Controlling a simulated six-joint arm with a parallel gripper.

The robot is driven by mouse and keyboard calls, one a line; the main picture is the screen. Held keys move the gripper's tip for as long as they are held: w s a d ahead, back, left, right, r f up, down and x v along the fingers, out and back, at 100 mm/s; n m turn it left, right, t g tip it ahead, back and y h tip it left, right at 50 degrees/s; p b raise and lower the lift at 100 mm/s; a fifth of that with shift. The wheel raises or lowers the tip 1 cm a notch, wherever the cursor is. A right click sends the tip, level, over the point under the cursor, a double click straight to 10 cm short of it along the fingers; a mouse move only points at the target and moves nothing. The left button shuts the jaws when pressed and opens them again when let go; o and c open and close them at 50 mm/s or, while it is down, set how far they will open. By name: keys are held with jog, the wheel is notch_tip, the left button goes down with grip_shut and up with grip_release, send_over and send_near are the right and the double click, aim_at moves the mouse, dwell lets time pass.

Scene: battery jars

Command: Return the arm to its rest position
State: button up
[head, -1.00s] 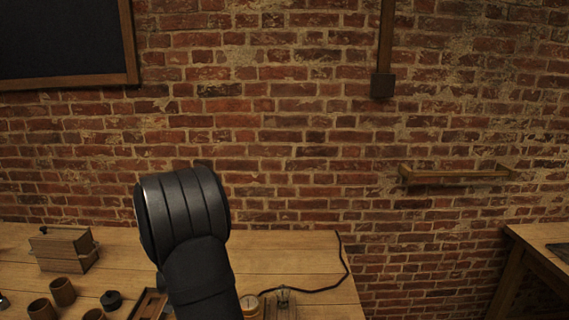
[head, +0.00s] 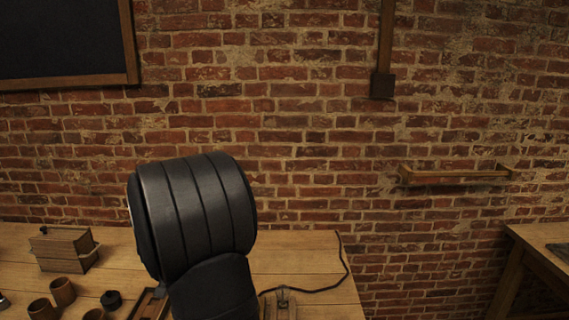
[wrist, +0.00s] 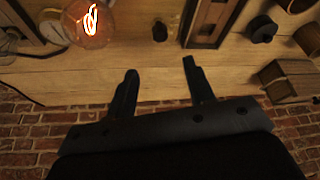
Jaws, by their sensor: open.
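My gripper (wrist: 160,80) shows in the wrist view with its two dark fingers apart and nothing between them. Beyond the fingertips is the wooden table (wrist: 150,62), apart from the fingers as far as I can tell. In the head view my dark arm link stands in front of the table (head: 315,268) and hides part of it. My gripper's fingers do not show in the head view.
A lit bulb (wrist: 88,24), a small dark knob (wrist: 160,32) and a wooden frame (wrist: 208,22) lie beyond the fingers. A wooden box (head: 62,250) and cups (head: 62,291) stand on the table's left. A brick wall (head: 300,130) rises behind. A black cable (head: 345,262) crosses the table.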

jog(key=x, duration=1.3)
jog(key=shift+w+f, duration=0.1)
jog(key=shift+f, duration=0.1)
jog(key=shift+w+a+f, duration=0.1)
jog(key=shift+w, duration=0.05)
jog(key=shift+n, duration=0.3)
jog(key=shift+d+n+g+y, duration=0.1)
jog(key=shift+n+g+y, duration=0.3)
jog(key=shift+n, duration=0.95)
jog(key=shift+d+n+g+y, duration=0.15)
jog(key=shift+n+y, duration=0.45)
jog(key=shift+n, duration=0.75)
jog(key=shift+v, duration=1.8)
jog(key=shift+w+a+f, duration=0.1)
jog(key=x, duration=0.3)
jog(key=shift+f, duration=0.3)
jog(key=shift+r+m, duration=0.25)
jog(key=shift+m, duration=0.25)
jog(key=shift+a+m+t+h, duration=0.1)
jog(key=shift+m+t+h, duration=0.3)
jog(key=shift+m, duration=0.7)
